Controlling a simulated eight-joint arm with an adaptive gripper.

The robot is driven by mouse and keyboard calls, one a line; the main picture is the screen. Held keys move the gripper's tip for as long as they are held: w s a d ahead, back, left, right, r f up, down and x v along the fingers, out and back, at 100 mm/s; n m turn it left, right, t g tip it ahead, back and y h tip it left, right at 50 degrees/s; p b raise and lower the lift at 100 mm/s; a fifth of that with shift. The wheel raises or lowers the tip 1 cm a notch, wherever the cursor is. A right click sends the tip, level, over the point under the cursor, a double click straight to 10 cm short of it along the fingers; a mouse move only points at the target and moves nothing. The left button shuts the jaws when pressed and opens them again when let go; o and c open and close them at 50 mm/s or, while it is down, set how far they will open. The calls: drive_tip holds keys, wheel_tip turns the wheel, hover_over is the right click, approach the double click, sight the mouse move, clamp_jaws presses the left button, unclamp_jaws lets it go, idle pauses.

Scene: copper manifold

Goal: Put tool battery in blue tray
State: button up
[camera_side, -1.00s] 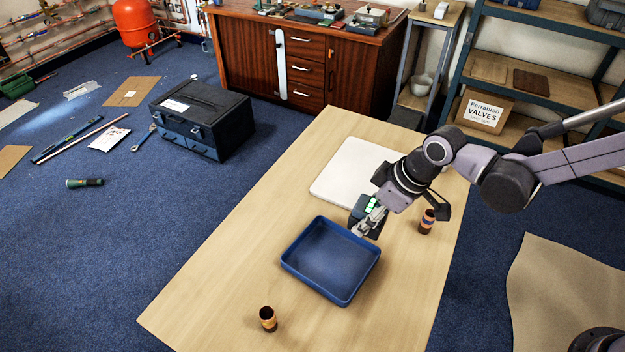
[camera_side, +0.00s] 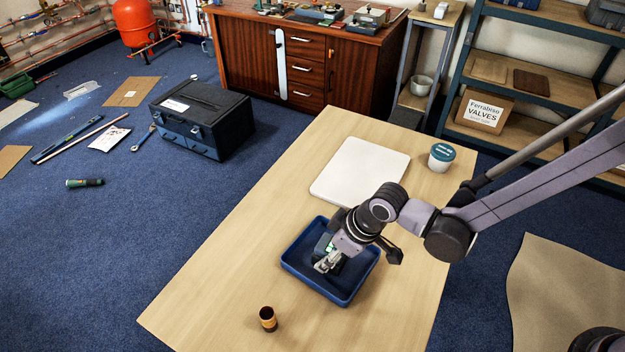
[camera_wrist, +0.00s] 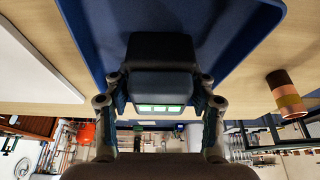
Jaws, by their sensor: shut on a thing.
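The tool battery is a dark block with green lit marks; it is seen large in the wrist view (camera_wrist: 160,60), with my gripper (camera_wrist: 160,95) shut on it, one finger on each side. In the side view my gripper (camera_side: 326,262) is over the blue tray (camera_side: 296,272), and the battery (camera_side: 326,245) shows partly behind the fingers, within the tray's outline. Whether the battery touches the tray floor cannot be told. The tray also shows in the wrist view (camera_wrist: 250,22), behind the battery.
A white board (camera_side: 355,170) lies beyond the tray on the wooden table (camera_side: 230,270). A white tub with a teal lid (camera_side: 441,157) stands at the far right.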

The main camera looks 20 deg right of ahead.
drive_tip(key=shift+f, duration=0.1)
drive_tip(key=o, duration=1.5)
drive_tip(key=v, duration=1.2)
drive_tip(key=d+r+m+t+h, duration=0.15)
drive_tip(key=d+r, duration=0.25)
drive_tip(key=d, duration=0.4)
drive_tip(key=d+r+m+t+y, duration=0.1)
drive_tip(key=d+r+m, duration=0.25)
drive_tip(key=d, duration=0.35)
drive_tip(key=shift+s+d+r+m+t+h, duration=0.25)
drive_tip(key=shift+s+d+r+m+h, duration=0.3)
drive_tip(key=shift+s+d, duration=1.15)
drive_tip(key=shift+s+d+r+m+t+h, duration=0.3)
drive_tip(key=shift+s+d+m, duration=0.4)
drive_tip(key=shift+d, duration=2.15)
drive_tip(key=shift+s+d+r+m+t+h, duration=0.25)
drive_tip(key=shift+s+d+m+h, duration=0.45)
drive_tip(key=shift+d, duration=1.55)
drive_tip(key=shift+s, duration=0.25)
